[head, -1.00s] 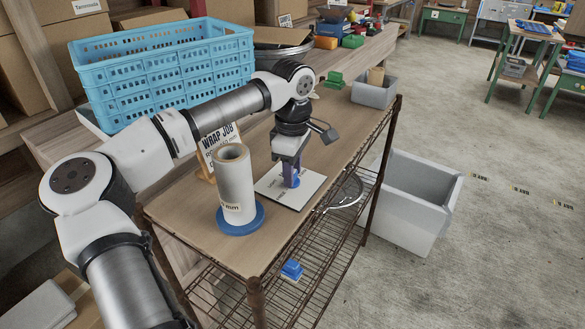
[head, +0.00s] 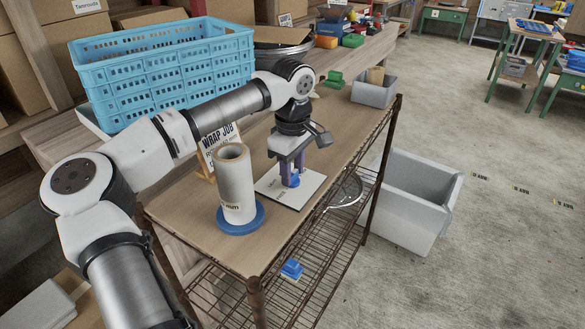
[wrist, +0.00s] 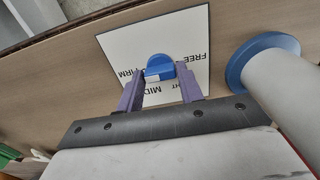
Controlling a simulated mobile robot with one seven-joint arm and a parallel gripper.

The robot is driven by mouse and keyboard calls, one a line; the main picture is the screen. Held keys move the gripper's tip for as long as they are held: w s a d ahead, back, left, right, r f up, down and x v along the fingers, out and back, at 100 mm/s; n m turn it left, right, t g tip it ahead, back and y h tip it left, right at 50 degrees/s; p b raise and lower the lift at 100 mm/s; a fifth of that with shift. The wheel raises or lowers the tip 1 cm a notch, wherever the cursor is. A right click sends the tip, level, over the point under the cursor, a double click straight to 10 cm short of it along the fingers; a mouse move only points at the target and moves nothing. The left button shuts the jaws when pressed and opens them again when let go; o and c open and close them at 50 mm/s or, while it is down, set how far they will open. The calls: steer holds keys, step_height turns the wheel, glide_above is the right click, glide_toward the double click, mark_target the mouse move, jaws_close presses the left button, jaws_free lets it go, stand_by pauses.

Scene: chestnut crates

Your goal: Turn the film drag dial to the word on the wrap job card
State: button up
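The film drag dial (wrist: 160,66) is a blue round dial with a raised grip, on a white plate (wrist: 110,45). The plate bears words, upside down in the wrist view: FREE, FIRM, MID and one partly hidden word ending in HT. My gripper (wrist: 159,71) points down, one purple finger on each side of the dial's grip. The fingers are very close to it; whether they press on it I cannot tell. The dial's setting is unclear. In the head view, the wrap job card (head: 218,143) stands behind the film roll (head: 235,185); its lower lines are partly hidden and unreadable.
The film roll stands upright on a blue base (head: 255,222), left of the plate. Blue crates (head: 165,75) are stacked behind my arm. A grey bin (head: 373,92) sits at the table's far end. A large pale bin (head: 420,205) stands on the floor at right.

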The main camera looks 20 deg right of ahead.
mark_target(293, 173)
steer(key=o, duration=0.4)
steer(key=shift+c, duration=0.2)
step_height(293, 173, up, 14)
steer(key=shift+b, duration=0.45)
steer(key=shift+f, duration=0.1)
